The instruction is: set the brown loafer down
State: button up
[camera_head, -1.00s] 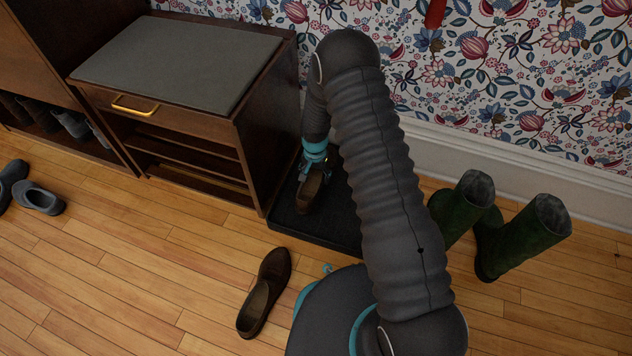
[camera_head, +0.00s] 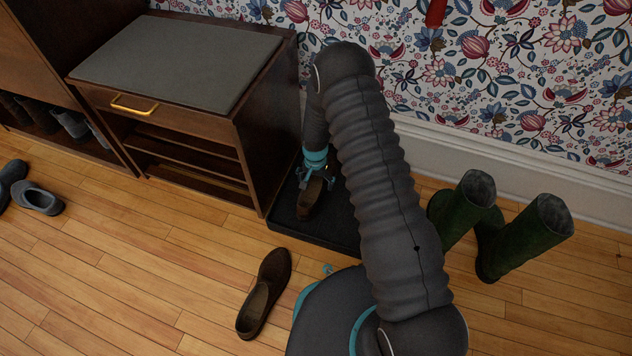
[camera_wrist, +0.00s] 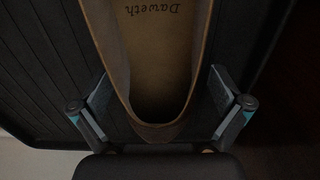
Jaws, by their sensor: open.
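A brown loafer (camera_head: 308,203) rests on the dark ribbed tray (camera_head: 340,214) beside the bench. Its tan insole (camera_wrist: 152,50), marked "Daweth", shows in the wrist view. My gripper (camera_head: 317,179) is low over the loafer's heel end. In the wrist view my gripper (camera_wrist: 161,88) is open, one finger on each side of the heel, with a gap between each finger and the shoe. A second brown loafer (camera_head: 264,294) lies on the wood floor in front of the tray.
A dark wood bench (camera_head: 255,140) with a grey cushion and shelves stands left of the tray. Green boots (camera_head: 520,238) stand at right by the wall. Grey shoes (camera_head: 38,198) lie at far left.

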notch_tip(320, 180, up, 13)
jog(key=p, duration=0.2)
notch_tip(320, 180, up, 13)
jog(key=t, duration=0.1)
send_over(316, 185)
jog(key=d, duration=0.2)
jog(key=s+d+r+n+t, duration=0.1)
jog(key=s+d+r, duration=0.1)
jog(key=s+r, duration=0.35)
jog(key=s+d+r+n+t, duration=0.1)
jog(key=s+d+r, duration=0.1)
jog(key=r, duration=0.7)
jog(key=s+d+r+t, duration=0.1)
jog(key=s+r, duration=0.3)
jog(key=s, duration=0.4)
jog(key=s+d+r+n, duration=0.1)
jog(key=s+d+r, duration=0.2)
jog(key=s+r, duration=0.2)
jog(key=s+d+r+n+t, duration=0.1)
jog(key=s+r, duration=0.3)
jog(key=s, duration=0.6)
jog(key=shift+s+d+r+t, duration=0.15)
jog(key=shift+s+d+t, duration=0.2)
jog(key=shift+d, duration=0.3)
